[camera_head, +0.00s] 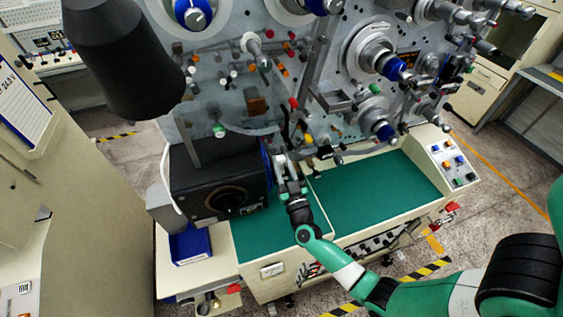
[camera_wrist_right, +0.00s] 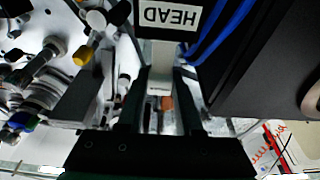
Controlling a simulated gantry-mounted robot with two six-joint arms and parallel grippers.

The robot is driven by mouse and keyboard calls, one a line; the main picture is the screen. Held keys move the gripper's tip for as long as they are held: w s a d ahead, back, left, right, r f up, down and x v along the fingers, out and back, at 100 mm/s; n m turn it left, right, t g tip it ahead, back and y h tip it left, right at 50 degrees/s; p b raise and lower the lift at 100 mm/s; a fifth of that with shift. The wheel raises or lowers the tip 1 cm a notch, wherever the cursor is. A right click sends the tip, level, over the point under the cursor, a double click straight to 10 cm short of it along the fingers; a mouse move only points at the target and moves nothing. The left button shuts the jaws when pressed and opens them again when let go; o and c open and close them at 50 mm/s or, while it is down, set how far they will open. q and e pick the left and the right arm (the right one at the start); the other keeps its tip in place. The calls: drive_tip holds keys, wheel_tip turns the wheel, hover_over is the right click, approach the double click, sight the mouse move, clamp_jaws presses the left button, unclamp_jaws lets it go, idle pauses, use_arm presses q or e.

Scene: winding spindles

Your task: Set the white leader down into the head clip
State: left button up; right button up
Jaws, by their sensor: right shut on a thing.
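My right gripper (camera_head: 283,160) is in front of the machine face, beside the dark box and above the green work surface. In the right wrist view its two fingers (camera_wrist_right: 162,85) are shut on the white leader (camera_wrist_right: 159,80), a pale strip running between them. The far end of the strip reaches toward the black block with the HEAD label (camera_wrist_right: 168,15), which appears upside down. The clip's own jaws are hidden or too dark to make out, so I cannot tell whether the leader touches it. My left gripper is not in view.
Blue cables (camera_wrist_right: 225,30) run close beside the HEAD label. A dark box with a round knob (camera_head: 232,200) stands left of my right gripper. Knobs and spindles (camera_head: 378,58) crowd the machine face. The green mat (camera_head: 375,190) is clear to the right.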

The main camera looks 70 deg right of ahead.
drive_tip(key=o, duration=1.1)
drive_tip(key=shift+c, duration=0.2)
drive_tip(key=v, duration=1.1)
drive_tip(key=shift+s+a, duration=0.2)
